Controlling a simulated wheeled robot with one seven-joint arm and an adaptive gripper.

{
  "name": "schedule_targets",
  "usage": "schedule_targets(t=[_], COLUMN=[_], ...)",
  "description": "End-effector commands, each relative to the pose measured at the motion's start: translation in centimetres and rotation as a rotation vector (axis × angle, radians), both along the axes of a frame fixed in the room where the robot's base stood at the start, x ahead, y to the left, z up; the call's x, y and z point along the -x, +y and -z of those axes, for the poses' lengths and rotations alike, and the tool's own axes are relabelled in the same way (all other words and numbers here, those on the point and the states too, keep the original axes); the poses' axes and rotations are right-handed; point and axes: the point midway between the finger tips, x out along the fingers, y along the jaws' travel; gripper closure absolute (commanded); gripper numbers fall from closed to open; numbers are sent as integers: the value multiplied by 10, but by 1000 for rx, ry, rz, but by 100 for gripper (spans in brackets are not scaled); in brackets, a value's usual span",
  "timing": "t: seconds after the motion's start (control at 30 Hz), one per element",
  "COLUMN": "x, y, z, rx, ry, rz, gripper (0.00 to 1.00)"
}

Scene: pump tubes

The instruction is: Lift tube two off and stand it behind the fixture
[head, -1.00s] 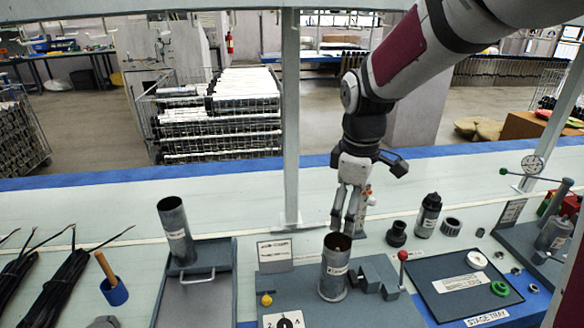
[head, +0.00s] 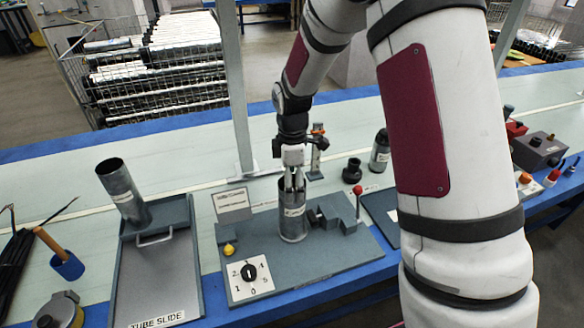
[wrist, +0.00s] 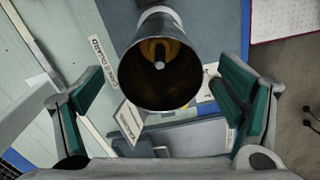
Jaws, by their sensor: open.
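A grey metal tube (head: 293,222) with a white label stands upright on the grey fixture plate (head: 325,258); the label is too small to read. In the wrist view I look into the open mouth of this tube (wrist: 160,75), with a brownish inside and a pale rod end deep in it. My gripper (head: 294,183) is at the tube's top, pointing down. In the wrist view my gripper (wrist: 160,88) is open, with one green-padded finger on each side of the tube and gaps between. A second metal tube (head: 122,188) stands tilted on the tube slide.
The tube slide (head: 160,275) lies left of the fixture. A red-knobbed lever (head: 357,193) and a stepped block (head: 330,213) stand right of the tube. A numbered dial (head: 248,274) and yellow knob (head: 229,249) are at front left. A small sign (head: 232,204) and a post (head: 238,120) stand behind.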

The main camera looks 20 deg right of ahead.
Motion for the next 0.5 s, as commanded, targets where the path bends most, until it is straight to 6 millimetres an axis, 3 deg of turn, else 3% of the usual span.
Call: schedule_targets(t=[0.2,0.5], x=[1,0], y=[1,0], z=[37,61], rx=[0,0], ry=[3,1], rz=[-1,0], gripper=[13,13])
